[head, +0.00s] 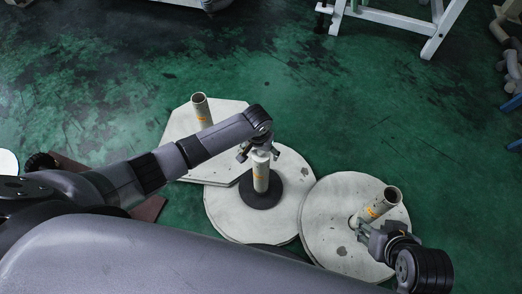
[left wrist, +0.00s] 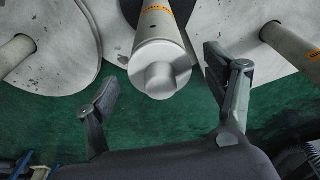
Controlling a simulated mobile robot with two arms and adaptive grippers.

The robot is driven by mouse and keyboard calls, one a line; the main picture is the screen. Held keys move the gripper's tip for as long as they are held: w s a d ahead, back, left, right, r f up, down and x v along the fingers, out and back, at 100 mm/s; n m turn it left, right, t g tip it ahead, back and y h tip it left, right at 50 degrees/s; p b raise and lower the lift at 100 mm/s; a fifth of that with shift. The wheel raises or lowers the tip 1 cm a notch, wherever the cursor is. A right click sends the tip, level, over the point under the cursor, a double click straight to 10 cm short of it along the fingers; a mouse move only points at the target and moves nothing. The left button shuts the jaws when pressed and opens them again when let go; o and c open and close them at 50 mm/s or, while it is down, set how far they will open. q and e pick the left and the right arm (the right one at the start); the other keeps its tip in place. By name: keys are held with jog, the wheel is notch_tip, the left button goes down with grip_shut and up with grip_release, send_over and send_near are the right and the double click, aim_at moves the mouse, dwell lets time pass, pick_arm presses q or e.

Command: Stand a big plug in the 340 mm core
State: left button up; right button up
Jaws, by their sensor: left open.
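A pale core (head: 261,176) with an orange label stands upright in the middle, through a black disc (head: 262,197) on a round white board. A white plug with a rounded knob (left wrist: 159,77) sits in its top end in the left wrist view. My left gripper (head: 259,151) is open just above this core, its fingers apart on either side of the plug; neither clearly touches it. Another core (head: 201,110) stands behind to the left, and one (head: 383,204) stands to the right with an open top. My right gripper (head: 366,233) is beside the right core; its finger opening is unclear.
The cores stand on pale boards: a many-sided one (head: 178,130) behind left, a round one (head: 222,218) in the middle and another (head: 320,208) at right. White-legged furniture (head: 390,18) stands at the back. Green floor beyond the boards is mostly clear.

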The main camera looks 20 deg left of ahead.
pick_arm(q)
notch_tip(320, 180, up, 12)
jog(key=s, duration=0.2)
dwell(0.4)
jog(key=shift+w+a, duration=0.1)
